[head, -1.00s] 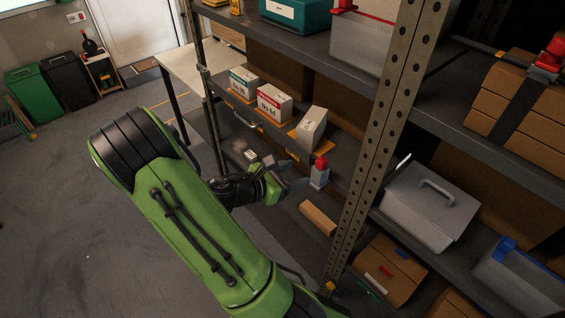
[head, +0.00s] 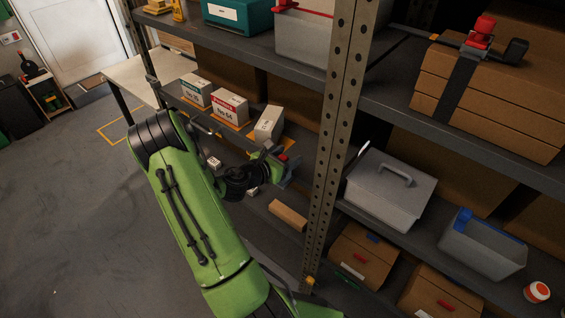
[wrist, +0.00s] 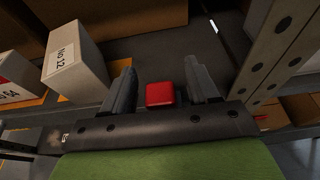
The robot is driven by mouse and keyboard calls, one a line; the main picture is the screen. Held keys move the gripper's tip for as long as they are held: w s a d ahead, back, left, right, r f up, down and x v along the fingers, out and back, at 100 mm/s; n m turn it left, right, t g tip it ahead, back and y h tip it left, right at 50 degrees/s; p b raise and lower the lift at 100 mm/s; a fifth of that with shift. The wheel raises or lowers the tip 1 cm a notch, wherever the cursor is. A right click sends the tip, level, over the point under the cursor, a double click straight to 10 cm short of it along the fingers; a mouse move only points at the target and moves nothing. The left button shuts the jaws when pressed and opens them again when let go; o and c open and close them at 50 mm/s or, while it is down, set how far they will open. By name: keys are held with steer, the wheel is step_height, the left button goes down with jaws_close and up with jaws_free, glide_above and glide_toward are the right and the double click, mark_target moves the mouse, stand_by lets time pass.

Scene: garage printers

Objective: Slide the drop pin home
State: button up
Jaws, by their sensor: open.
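The drop pin shows as a red square head (wrist: 160,95) in the wrist view and a small red cap (head: 283,158) in the head view. It is by the front of the middle shelf, near the steel upright. My gripper (head: 286,170) is open there. In the wrist view its two grey fingers (wrist: 161,82) stand on either side of the red head, with dark gaps between. I cannot see the fingers touching it. The pin's lower part is hidden behind my gripper.
A white box marked No 12 (wrist: 75,60) stands just left of my gripper. The perforated steel upright (head: 335,120) rises close on the right. A grey lidded case (head: 390,192) sits beyond it. Small labelled boxes (head: 229,105) line the shelf to the left.

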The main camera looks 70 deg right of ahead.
steer(key=shift+s+d, duration=0.1)
steer(key=shift+d, duration=0.1)
steer(key=shift+a, duration=0.15)
steer(key=shift+c, duration=0.4)
steer(key=c, duration=1)
